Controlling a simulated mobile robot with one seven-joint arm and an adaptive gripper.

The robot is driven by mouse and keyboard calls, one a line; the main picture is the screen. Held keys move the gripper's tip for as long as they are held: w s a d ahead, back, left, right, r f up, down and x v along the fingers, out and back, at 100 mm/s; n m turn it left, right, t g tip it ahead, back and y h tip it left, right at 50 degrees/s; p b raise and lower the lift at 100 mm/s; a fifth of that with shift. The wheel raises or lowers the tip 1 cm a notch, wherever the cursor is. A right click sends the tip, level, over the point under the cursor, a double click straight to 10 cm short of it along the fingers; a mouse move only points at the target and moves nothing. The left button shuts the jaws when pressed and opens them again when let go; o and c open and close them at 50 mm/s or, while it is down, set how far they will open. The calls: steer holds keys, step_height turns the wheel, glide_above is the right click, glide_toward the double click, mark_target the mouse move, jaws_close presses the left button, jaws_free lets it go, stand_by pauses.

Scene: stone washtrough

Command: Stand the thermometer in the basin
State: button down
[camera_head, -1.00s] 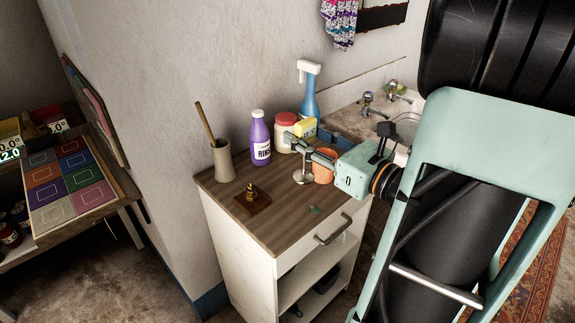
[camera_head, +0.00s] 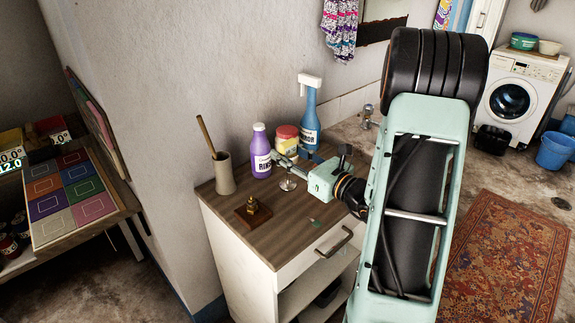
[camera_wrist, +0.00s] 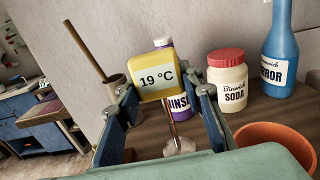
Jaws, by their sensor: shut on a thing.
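The thermometer has a yellow head (camera_wrist: 155,75) reading 19 °C, a thin metal stem and a pale round foot. My gripper (camera_wrist: 165,95) is shut on the yellow head, its blue fingers on both sides. In the head view my gripper (camera_head: 281,160) holds the thermometer roughly upright over the wooden cabinet top, its foot (camera_head: 288,184) low near the surface. I cannot tell whether the foot touches. A stone washtrough (camera_head: 352,134) with a tap stands behind and right of the cabinet; my arm hides most of its hollow.
On the cabinet top (camera_head: 236,228) are a purple bottle (camera_head: 261,155), a red-lidded soda jar (camera_wrist: 228,83), a blue spray bottle (camera_head: 310,120), a beige cup with a stick (camera_head: 224,174) and a brass piece (camera_head: 252,208). An orange pot (camera_wrist: 272,150) is close right. The cabinet's front is mostly clear.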

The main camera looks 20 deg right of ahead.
mark_target(288, 183)
steer(key=shift+w+f, duration=0.25)
steer(key=shift+f, duration=1.55)
steer(key=shift+f+b, duration=0.15)
steer(key=shift+b, duration=0.25)
steer(key=c, duration=1.3)
jaws_free()
